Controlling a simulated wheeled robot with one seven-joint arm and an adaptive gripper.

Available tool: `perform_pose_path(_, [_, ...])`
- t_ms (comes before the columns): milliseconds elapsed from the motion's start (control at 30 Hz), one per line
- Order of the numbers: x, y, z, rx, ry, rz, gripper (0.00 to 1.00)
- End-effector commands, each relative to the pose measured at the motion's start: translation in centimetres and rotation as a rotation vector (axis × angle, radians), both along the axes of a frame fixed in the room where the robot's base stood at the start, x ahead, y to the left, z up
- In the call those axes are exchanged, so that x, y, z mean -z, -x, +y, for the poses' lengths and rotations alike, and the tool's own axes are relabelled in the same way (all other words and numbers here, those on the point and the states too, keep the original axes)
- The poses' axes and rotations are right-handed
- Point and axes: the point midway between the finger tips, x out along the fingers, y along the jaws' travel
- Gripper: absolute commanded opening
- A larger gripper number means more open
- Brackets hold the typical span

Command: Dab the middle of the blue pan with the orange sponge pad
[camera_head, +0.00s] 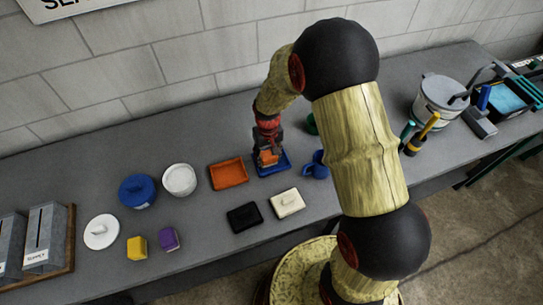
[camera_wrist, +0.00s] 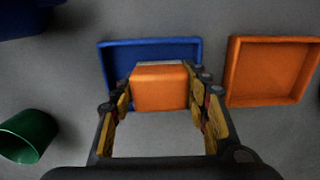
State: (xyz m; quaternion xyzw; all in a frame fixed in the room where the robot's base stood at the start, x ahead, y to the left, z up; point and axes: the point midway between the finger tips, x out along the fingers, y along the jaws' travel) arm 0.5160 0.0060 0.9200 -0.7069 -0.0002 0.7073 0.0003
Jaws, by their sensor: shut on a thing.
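The blue pan (camera_head: 285,166) is a shallow rectangular tray on the grey bench. It also shows in the wrist view (camera_wrist: 190,44), behind the pad. My gripper (camera_head: 267,143) is above the pan, pointing down. In the wrist view, my gripper (camera_wrist: 160,95) is shut on the orange sponge pad (camera_wrist: 160,86), with one finger on each side. The pad has a grey strip along its far edge. In the head view the pad (camera_head: 268,158) appears over or in the pan. I cannot tell whether it touches the pan's floor. The pad hides part of the pan.
An orange pan (camera_head: 229,174) stands just left of the blue pan. A blue mug (camera_head: 316,167) is close on its right, and a green cup (camera_head: 312,123) is behind. A black item (camera_head: 244,217) and a cream item (camera_head: 287,203) lie in front.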

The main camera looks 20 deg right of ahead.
Motion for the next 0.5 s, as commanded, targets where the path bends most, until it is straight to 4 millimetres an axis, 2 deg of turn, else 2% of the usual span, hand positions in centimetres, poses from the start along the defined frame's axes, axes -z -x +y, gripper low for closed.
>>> perform_pose_path(267, [0.02, 0.00, 1.04, 0.000, 0.000, 0.000, 0.26])
perform_pose_path(500, [0.05, -0.01, 0.53, 0.001, 0.000, 0.000, 0.26])
